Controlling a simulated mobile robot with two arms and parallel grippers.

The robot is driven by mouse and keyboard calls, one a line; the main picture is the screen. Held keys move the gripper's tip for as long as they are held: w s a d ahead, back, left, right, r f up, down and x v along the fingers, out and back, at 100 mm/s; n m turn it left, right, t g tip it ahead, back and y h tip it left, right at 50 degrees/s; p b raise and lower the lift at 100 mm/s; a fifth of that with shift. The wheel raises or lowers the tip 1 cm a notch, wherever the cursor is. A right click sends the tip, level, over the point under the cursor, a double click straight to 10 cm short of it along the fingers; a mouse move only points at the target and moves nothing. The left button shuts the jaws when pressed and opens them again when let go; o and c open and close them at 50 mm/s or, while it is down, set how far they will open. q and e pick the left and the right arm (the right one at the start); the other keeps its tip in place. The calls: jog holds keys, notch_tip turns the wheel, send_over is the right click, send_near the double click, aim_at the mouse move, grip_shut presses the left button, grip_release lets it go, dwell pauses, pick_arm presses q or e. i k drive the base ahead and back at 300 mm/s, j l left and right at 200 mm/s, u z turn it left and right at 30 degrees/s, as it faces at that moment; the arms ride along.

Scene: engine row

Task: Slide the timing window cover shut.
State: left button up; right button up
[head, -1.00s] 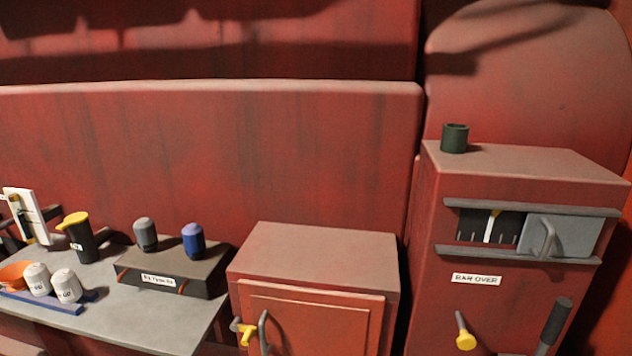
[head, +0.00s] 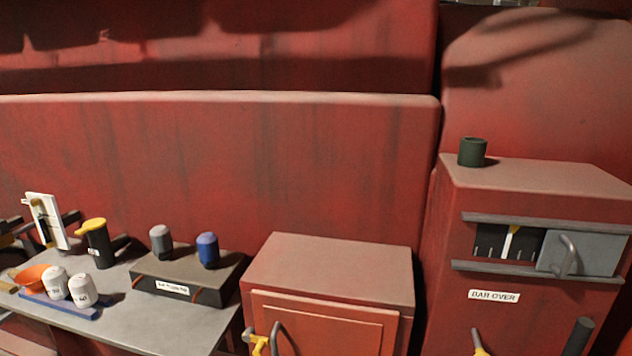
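The timing window cover (head: 599,254) is a grey sliding plate with a bent grey handle (head: 567,256). It sits between an upper rail (head: 545,223) and a lower rail (head: 540,273) on the front of the red cabinet at the right. The cover stands at the right end of the rails. Left of it the dark timing window (head: 490,241) is exposed, with white marks and a pale pointer (head: 509,242) with a yellow tip. Neither gripper shows in the head view.
A dark green cup (head: 472,152) stands on the cabinet (head: 560,175). Below are a "BAR OVER" label (head: 494,296), a yellow-ended lever (head: 480,346) and a dark handle (head: 578,337). A lower red cabinet (head: 335,265) and a grey bench (head: 150,318) with bottles stand left.

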aim_at(564, 251)
jog(key=z, duration=1.35)
